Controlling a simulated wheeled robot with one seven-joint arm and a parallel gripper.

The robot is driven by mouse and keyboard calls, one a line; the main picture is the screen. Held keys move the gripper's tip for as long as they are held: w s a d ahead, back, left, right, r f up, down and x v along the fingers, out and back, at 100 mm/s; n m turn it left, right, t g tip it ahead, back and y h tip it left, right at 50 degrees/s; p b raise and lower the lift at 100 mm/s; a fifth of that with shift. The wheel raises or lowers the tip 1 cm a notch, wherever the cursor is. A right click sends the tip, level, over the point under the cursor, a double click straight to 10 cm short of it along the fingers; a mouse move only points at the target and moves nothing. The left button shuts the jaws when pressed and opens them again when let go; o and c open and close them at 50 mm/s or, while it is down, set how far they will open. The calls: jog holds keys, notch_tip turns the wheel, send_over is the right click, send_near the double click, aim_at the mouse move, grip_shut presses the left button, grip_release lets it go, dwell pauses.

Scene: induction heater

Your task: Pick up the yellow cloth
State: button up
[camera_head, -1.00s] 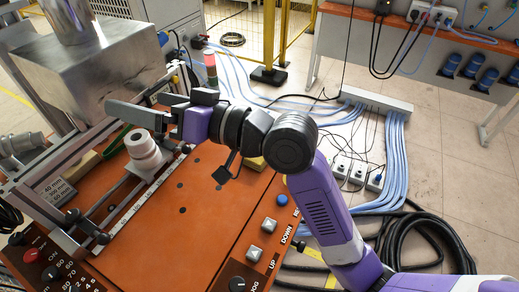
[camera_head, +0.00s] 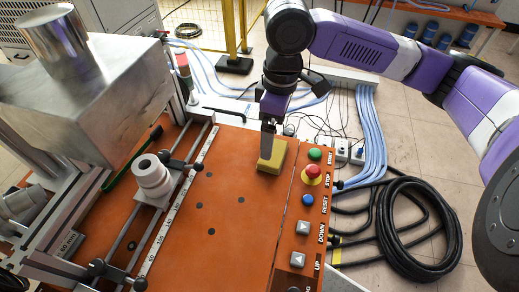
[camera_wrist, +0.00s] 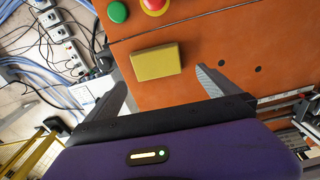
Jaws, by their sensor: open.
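The yellow cloth (camera_head: 273,157) is a small block-like yellow piece on the orange tabletop, left of the green and red buttons. My gripper (camera_head: 268,145) points down at it in the head view, its fingers overlapping the cloth's upper left part. In the wrist view the cloth (camera_wrist: 156,62) lies ahead of and between my two open fingers (camera_wrist: 163,78), with nothing held. I cannot tell from the head view how high the fingertips are above the cloth.
The control panel with a green button (camera_head: 315,154), a red stop button (camera_head: 312,173) and a blue button (camera_head: 308,200) is close to the right. A white cylinder (camera_head: 150,172) on rails and a metal box (camera_head: 80,90) stand left. The orange surface (camera_head: 235,215) nearer the camera is clear.

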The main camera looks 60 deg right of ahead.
aim_at(276, 152)
jog(key=shift+s+d+f, duration=0.15)
jog(key=shift+s+d, duration=0.2)
jog(key=shift+d, duration=0.1)
jog(key=shift+d+f, duration=0.1)
jog(key=shift+f, duration=0.2)
jog(key=shift+a+f, duration=0.2)
jog(key=shift+f, duration=3.25)
jog(key=c, duration=1.1)
jog(key=shift+r, duration=0.15)
notch_tip(276, 152, up, 20)
jog(key=shift+p, duration=0.45)
